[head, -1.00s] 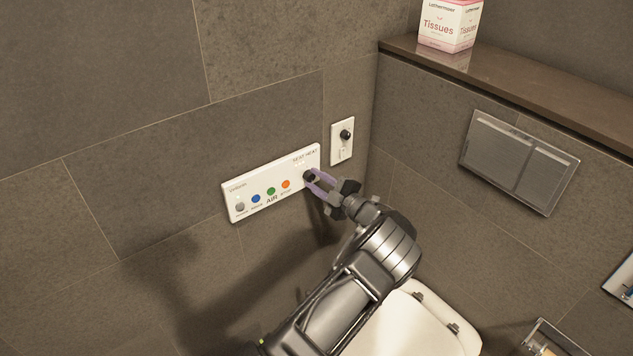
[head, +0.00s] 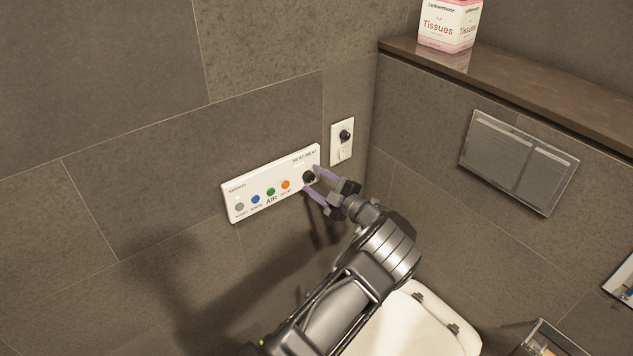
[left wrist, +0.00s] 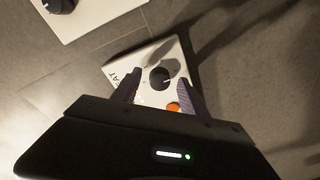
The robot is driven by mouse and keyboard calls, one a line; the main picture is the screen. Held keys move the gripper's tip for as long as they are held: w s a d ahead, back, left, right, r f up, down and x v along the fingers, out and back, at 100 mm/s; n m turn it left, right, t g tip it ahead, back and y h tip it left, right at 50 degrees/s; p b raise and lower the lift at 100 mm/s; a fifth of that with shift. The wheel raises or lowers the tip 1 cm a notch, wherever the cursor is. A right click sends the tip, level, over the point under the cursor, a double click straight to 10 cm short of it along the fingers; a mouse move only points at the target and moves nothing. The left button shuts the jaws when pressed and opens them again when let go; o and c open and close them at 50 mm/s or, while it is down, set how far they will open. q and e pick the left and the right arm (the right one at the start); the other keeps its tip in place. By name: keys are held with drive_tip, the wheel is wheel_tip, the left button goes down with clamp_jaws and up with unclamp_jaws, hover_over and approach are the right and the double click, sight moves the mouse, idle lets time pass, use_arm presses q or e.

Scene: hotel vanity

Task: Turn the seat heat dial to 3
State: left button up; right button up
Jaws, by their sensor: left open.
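The seat heat dial (head: 308,177) is a round black knob at the right end of a white control panel (head: 228,202) on the tiled wall. The dial also shows in the left wrist view (left wrist: 159,78), with a pale pointer mark; its setting cannot be read. My left gripper (head: 312,178) is open, with its purple fingers on either side of the dial. In the left wrist view the fingers (left wrist: 157,90) stand apart, with gaps between them and the dial. My right gripper is not in view.
Blue, green and orange buttons (head: 285,184) sit left of the dial on the panel. A separate white plate with a black knob (head: 345,135) is up and right. A flush plate (head: 517,160), a shelf with a tissue box (head: 449,25) and a white toilet lid (head: 415,325) are to the right.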

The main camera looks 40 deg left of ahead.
use_arm(q)
drive_tip(key=s+d+b, duration=0.1)
drive_tip(key=d, duration=0.6)
drive_tip(key=shift+s+d, duration=0.25)
drive_tip(key=shift+d, duration=0.05)
idle(0.3)
